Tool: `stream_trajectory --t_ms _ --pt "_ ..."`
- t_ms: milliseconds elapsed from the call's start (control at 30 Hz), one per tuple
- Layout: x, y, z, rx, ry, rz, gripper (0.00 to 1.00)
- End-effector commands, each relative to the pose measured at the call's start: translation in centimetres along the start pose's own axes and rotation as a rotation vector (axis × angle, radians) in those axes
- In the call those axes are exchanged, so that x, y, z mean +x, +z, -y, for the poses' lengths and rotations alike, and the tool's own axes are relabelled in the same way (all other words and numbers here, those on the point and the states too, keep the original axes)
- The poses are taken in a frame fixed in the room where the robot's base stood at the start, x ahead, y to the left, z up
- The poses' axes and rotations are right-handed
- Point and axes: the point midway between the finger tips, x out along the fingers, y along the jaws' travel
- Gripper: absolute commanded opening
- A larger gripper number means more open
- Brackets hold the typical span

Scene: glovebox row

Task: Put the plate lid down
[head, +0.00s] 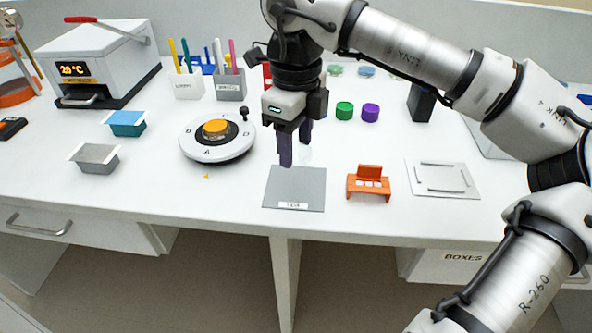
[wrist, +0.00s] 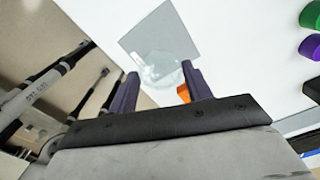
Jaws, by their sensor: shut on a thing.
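My gripper (head: 296,153) is above the bench, just behind the far edge of a grey mat (head: 295,184) with a small white label at its front. In the wrist view the two dark fingers (wrist: 159,74) are shut on a clear, round plate lid (wrist: 160,72), which shows faintly between their tips. The lid overlaps the grey mat (wrist: 165,38) in that view. In the head view the lid is only a faint pale patch (head: 305,153) beside the fingers. Whether it touches anything below cannot be told.
An orange rack (head: 368,184) stands right of the mat, then a white plate with rails (head: 442,178). A round lettered carousel (head: 217,139) is at left. Green (head: 344,111) and purple (head: 370,112) caps stand behind. The bench between carousel and mat is mostly clear.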

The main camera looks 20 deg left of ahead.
Motion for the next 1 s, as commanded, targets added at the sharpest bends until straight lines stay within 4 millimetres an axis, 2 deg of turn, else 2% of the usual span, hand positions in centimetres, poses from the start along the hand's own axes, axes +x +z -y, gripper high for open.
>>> stream_trajectory --t_ms 100,367,600,967,1000 --pt "2.0 0.0 -0.1 -0.001 0.001 0.0 0.29" --pt "4.0 0.0 0.0 -0.001 0.001 0.0 0.29" --pt "7.2 0.0 0.0 0.0 0.002 0.001 0.29" --pt "7.7 0.0 0.0 0.0 0.0 0.001 0.29" --pt "7.6 0.0 0.0 0.0 0.0 0.001 0.52"
